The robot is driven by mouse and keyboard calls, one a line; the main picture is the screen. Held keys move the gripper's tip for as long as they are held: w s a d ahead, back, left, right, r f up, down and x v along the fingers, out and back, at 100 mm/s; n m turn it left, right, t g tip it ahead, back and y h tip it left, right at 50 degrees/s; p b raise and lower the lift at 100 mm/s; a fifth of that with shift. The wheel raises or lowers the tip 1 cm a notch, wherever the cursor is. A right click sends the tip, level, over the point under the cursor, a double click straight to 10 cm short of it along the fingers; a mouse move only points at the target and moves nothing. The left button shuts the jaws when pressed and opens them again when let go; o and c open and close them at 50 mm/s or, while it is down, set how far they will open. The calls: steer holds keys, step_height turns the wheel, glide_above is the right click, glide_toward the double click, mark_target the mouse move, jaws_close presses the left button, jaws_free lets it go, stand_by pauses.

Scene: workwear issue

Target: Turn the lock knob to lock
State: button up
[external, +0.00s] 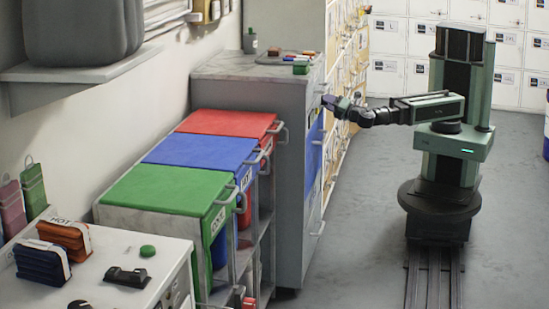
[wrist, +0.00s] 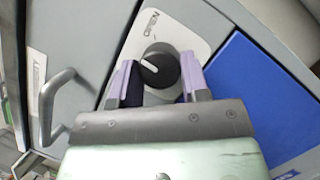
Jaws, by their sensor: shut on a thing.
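The lock knob (wrist: 166,77) is a round black dial with a white pointer mark. The pointer slants towards the left and slightly up in the wrist view. My gripper (wrist: 157,66) has its two lilac-lined fingers on either side of the knob, shut on it. In the external view my gripper (external: 329,101) is at the front of the tall grey cabinet (external: 289,190), and the knob cannot be made out there.
A bar handle (wrist: 50,105) stands out left of my gripper, and a blue panel (wrist: 262,95) lies to the right. Red (external: 228,123), blue (external: 195,150) and green (external: 160,190) lids top the bins beside the cabinet. The floor around my rail is clear.

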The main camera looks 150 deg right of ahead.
steer(key=shift+s+d+f+n+t+h+b, duration=0.15)
steer(key=shift+n+t+b, duration=0.2)
steer(key=shift+n+t, duration=1.35)
steer(key=shift+a+r+n+t+h+b, duration=0.15)
steer(key=shift+n+t+b, duration=0.3)
steer(key=shift+n, duration=2.45)
steer(key=shift+s+d+f+n+t+h+b, duration=0.1)
steer(key=shift+n+t+h+b, duration=0.15)
steer(key=shift+n+t, duration=1.5)
steer(key=shift+n+g, duration=0.4)
steer(key=shift+n, duration=0.35)
steer(key=o, duration=0.9)
